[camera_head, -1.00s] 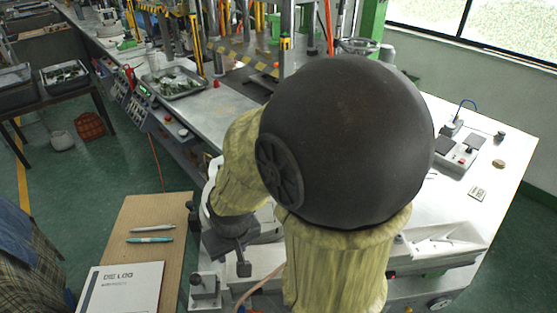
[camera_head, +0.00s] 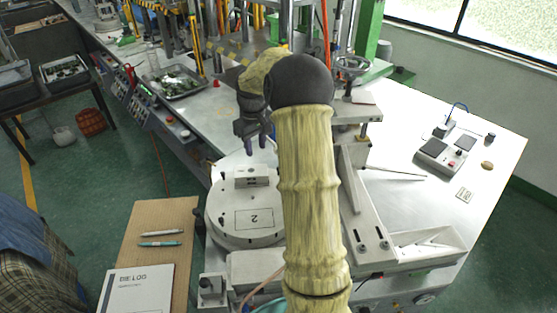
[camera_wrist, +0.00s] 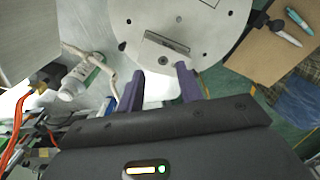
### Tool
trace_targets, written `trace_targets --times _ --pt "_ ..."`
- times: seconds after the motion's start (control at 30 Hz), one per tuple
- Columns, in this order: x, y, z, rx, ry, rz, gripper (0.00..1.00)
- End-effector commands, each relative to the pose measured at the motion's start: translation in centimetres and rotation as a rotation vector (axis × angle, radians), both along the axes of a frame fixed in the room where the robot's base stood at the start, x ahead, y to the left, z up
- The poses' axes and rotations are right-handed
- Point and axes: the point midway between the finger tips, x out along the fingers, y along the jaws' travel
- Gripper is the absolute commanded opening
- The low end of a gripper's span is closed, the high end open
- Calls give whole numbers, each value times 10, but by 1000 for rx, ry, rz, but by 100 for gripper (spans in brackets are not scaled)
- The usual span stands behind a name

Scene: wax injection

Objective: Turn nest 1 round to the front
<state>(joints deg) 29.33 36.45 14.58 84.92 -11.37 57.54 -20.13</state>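A round white turntable (camera_head: 225,225) stands in front of the press, with a framed figure 2 (camera_head: 254,219) on its front part. A small pale metal block (camera_head: 250,178) sits behind the figure. No nest 1 marking is visible; my arm hides the turntable's right edge. My gripper (camera_head: 257,148) is above the rear of the turntable, fingers pointing down, behind the block. In the wrist view its two dark fingers (camera_wrist: 160,85) are apart with nothing held between them, at the edge of the turntable (camera_wrist: 215,25). The block (camera_wrist: 167,43) shows just beyond them.
A die log (camera_head: 140,290) and two pens lie on a brown board at the left front. A white trough (camera_head: 430,245) is at the right front. A white bottle (camera_wrist: 75,82) shows in the wrist view.

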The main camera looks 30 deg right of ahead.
Motion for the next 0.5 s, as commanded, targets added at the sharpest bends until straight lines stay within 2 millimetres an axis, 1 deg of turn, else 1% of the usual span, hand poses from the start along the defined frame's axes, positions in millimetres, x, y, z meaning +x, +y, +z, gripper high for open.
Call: trace_targets --times 0.03,0.1,0.2,0.3,0.33,0.5 --pt "7 -23 9 7 8 -12 36" --pt "12 -49 14 15 19 -17 36" --pt "15 -76 18 25 29 -25 36" --pt "15 -91 19 30 36 -29 36" --pt "15 -94 19 31 36 -29 36" --pt "15 -95 19 31 37 -29 36"
